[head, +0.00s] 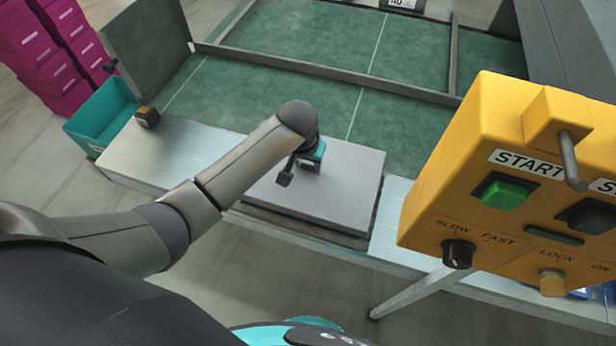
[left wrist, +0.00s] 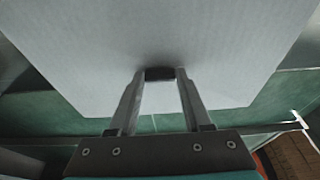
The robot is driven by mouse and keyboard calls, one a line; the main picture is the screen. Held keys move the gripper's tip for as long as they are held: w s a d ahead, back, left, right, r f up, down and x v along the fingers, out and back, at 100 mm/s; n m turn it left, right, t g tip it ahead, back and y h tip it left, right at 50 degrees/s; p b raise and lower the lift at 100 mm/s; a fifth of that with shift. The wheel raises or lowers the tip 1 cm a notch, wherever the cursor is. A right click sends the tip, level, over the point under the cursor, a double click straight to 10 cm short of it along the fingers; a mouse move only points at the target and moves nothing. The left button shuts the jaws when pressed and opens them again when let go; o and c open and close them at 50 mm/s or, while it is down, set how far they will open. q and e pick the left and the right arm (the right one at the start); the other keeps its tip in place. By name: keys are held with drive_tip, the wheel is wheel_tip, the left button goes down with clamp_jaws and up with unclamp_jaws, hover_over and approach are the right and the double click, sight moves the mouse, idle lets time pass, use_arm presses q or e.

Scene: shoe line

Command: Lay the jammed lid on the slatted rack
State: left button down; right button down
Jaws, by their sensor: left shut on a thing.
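A flat light grey lid (head: 335,195) lies level, or nearly so, across the near edge of the green conveyor in the head view. My left gripper (head: 304,168) is over its far half, partly hidden by my own wrist. In the left wrist view the lid (left wrist: 110,50) fills the upper part, and the fingers (left wrist: 160,76) are shut on a small dark part at its surface. A dark frame (head: 290,229) shows under the lid's near edge; I cannot tell whether it is the slatted rack or whether the lid touches it. My right gripper is not in view.
A yellow control box (head: 470,190) with a green START button stands close on the right. A teal bin (head: 100,120) and magenta boxes (head: 50,50) are at the left. Dark rails (head: 300,67) cross the green belt (head: 260,100). The pale metal ledge (head: 160,155) left of the lid is mostly clear.

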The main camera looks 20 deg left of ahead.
sight(307, 174)
use_arm(q)
drive_tip(key=shift+f+b, duration=0.7)
drive_tip(key=shift+f, duration=1.9)
drive_tip(key=shift+f, duration=0.2)
drive_tip(key=shift+c, duration=1.7)
unclamp_jaws()
drive_tip(key=shift+r, duration=0.15)
drive_tip(key=p+v, duration=0.3)
drive_tip(key=v, duration=0.9)
drive_tip(key=shift+p, duration=0.4)
